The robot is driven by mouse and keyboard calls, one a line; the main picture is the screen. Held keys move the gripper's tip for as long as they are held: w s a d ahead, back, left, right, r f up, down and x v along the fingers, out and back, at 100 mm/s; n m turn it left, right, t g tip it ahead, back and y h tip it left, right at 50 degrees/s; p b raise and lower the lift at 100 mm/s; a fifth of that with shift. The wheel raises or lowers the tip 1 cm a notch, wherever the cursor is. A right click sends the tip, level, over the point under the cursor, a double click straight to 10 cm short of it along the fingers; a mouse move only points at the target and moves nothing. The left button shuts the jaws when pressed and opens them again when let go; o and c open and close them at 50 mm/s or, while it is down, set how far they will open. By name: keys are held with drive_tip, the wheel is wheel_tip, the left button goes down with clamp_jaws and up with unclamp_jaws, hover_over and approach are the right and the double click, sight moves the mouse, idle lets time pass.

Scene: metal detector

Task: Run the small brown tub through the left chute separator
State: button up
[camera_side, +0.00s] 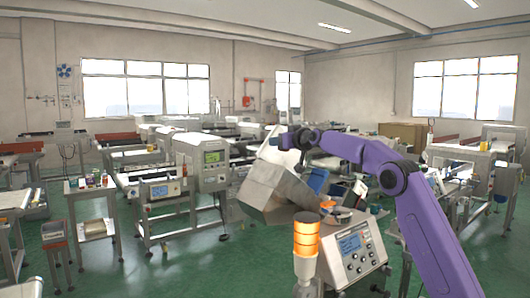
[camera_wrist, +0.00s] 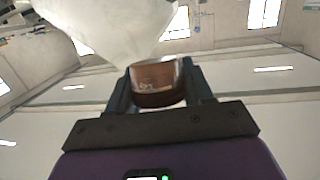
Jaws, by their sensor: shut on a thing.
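The small brown tub (camera_wrist: 155,75) sits between my gripper's (camera_wrist: 158,78) two dark fingers in the wrist view, and the gripper is shut on it. In the side view my purple arm reaches left, with its end (camera_side: 288,140) just above a tilted grey metal hopper or chute (camera_side: 270,183). The tub cannot be made out there. A pale, smooth surface (camera_wrist: 110,28) fills the upper left of the wrist view, close beyond the tub; I cannot tell whether they touch. I cannot tell for certain which machine is the left chute separator.
A control box with a blue screen (camera_side: 352,245) and an orange beacon (camera_side: 306,238) stand in front of the hopper. Small orange and white items (camera_side: 330,206) lie behind the box.

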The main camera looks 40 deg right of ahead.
drive_tip(key=d+f+h, duration=0.1)
drive_tip(key=d+f, duration=0.3)
drive_tip(key=f, duration=0.2)
drive_tip(key=shift+w+d+m, duration=0.2)
drive_tip(key=shift+d+m, duration=0.05)
drive_tip(key=shift+m, duration=0.15)
drive_tip(key=o, duration=1.1)
drive_tip(key=v, duration=1.7)
drive_tip(key=shift+s+a+f, duration=0.15)
drive_tip(key=shift+s+f, duration=0.05)
drive_tip(key=shift+f, duration=0.05)
